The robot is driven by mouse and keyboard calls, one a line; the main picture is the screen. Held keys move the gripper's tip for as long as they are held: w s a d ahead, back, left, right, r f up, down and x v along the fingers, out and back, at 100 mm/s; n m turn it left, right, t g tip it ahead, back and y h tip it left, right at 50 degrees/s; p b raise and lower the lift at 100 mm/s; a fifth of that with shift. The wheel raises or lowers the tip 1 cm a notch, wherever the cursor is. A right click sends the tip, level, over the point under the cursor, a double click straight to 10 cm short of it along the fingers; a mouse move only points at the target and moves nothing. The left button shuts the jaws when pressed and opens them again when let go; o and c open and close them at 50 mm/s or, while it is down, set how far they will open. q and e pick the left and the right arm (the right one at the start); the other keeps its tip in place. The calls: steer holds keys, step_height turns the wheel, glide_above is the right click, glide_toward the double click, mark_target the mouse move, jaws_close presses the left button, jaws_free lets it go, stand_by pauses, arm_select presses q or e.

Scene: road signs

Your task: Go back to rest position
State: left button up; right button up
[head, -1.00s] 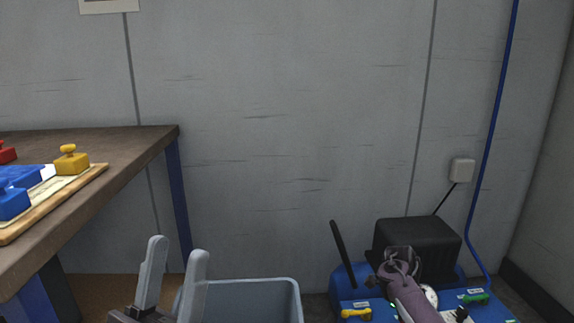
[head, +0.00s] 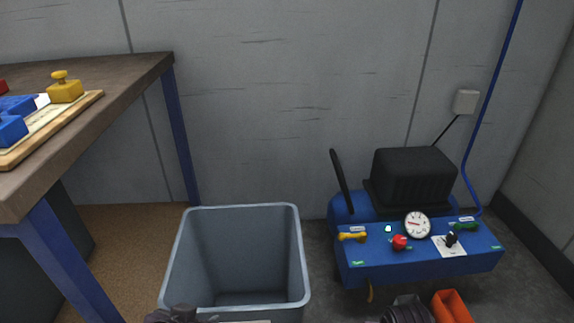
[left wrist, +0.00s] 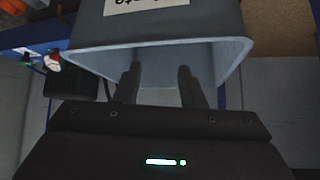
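My left gripper (left wrist: 160,82) shows in the left wrist view with its two dark fingers apart and nothing between them. The fingers stand in front of the open mouth of a grey bin (left wrist: 88,62), which has a white label with inverted lettering. In the head view only dark parts of my left arm show at the bottom edge, by the near rim of the grey bin (head: 303,262); the fingers are not clear there. The bin looks empty where its inside shows. My right gripper cannot be made out; a dark shape at the bottom right is cut off.
A wooden table (head: 130,72) at left holds a board (head: 88,108) with a yellow knobbed block (head: 64,90) and blue blocks (head: 12,128). A blue machine (head: 375,262) with gauge and valves stands at right. An orange object (head: 452,306) is on the floor near it.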

steer(key=s+r+n+t, duration=0.1)
steer(key=s+r+n, duration=0.3)
steer(key=s+r, duration=0.3)
arm_select(q)
steer(key=s+a+f+g+y+p, duration=0.1)
steer(key=s+a+f+g+p, duration=0.15)
steer(key=s+f+p, duration=0.45)
steer(key=s+a+f+g+p, duration=0.1)
steer(key=s+f+g+p, duration=0.25)
steer(key=f+p, duration=0.75)
arm_select(e)
step_height(320, 180, down, 12)
steer(key=s+r+g+p, duration=0.1)
steer(key=s+p, duration=0.1)
steer(key=s, duration=0.1)
arm_select(q)
steer(key=s+a+f+g+p, duration=0.1)
steer(key=s+a+p, duration=0.2)
steer(key=s+p, duration=1.1)
steer(key=s, duration=0.4)
steer(key=shift+s, duration=0.2)
arm_select(e)
steer(key=s+d+f, duration=0.1)
steer(key=s, duration=0.8)
steer(key=s+d+f+g, duration=0.1)
steer(key=s+d+f, duration=0.1)
steer(key=s, duration=0.7)
steer(key=shift+s+f+g, duration=0.15)
steer(key=shift+s+g, duration=0.15)
